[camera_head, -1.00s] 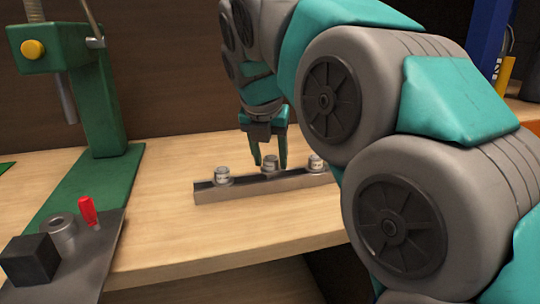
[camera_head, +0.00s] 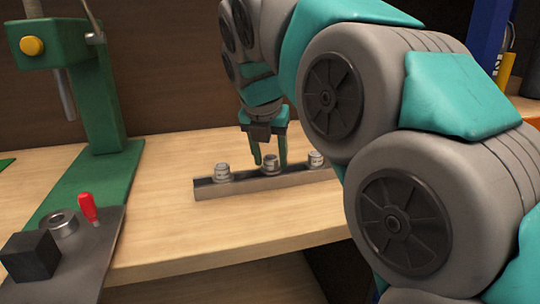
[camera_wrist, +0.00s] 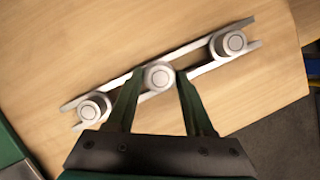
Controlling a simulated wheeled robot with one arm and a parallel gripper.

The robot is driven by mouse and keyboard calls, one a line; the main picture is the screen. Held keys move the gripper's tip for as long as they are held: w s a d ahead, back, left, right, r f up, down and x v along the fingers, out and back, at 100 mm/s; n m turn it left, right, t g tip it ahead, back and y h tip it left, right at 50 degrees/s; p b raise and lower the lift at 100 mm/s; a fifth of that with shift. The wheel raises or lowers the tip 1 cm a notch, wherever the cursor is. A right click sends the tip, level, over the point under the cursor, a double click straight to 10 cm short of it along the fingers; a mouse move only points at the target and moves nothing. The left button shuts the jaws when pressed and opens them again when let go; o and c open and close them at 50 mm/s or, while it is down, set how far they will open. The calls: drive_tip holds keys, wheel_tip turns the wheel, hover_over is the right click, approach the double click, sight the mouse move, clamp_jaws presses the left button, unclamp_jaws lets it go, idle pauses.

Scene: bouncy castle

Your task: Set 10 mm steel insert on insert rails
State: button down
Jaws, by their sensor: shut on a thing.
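A long metal insert rail (camera_head: 243,189) lies on the wooden bench and carries three small steel inserts. One insert (camera_head: 222,172) is at the left end, one (camera_head: 316,160) is toward the right, and the middle insert (camera_head: 270,163) is between my fingers. My gripper (camera_head: 271,160) reaches down from behind, shut on the middle insert. In the wrist view, the fingertips (camera_wrist: 159,74) flank the middle insert (camera_wrist: 158,78), which sits at the rail. The end inserts (camera_wrist: 94,108) (camera_wrist: 229,42) are clear of the fingers. Sizes cannot be read. My arm hides the rail's right end in the head view.
A green press (camera_head: 105,110) stands on the left. A dark plate (camera_head: 85,262) in front of it holds a black block (camera_head: 30,257), a steel ring (camera_head: 59,223) and a red-handled piece (camera_head: 88,206). The bench (camera_head: 180,230) between plate and rail is clear.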

drive_tip(key=shift+f, duration=0.2)
drive_tip(key=shift+c, duration=1)
unclamp_jaws()
drive_tip(key=shift+r, duration=0.1)
drive_tip(key=v, duration=0.7)
drive_tip(key=shift+s+r, duration=0.2)
drive_tip(key=shift+r, duration=0.1)
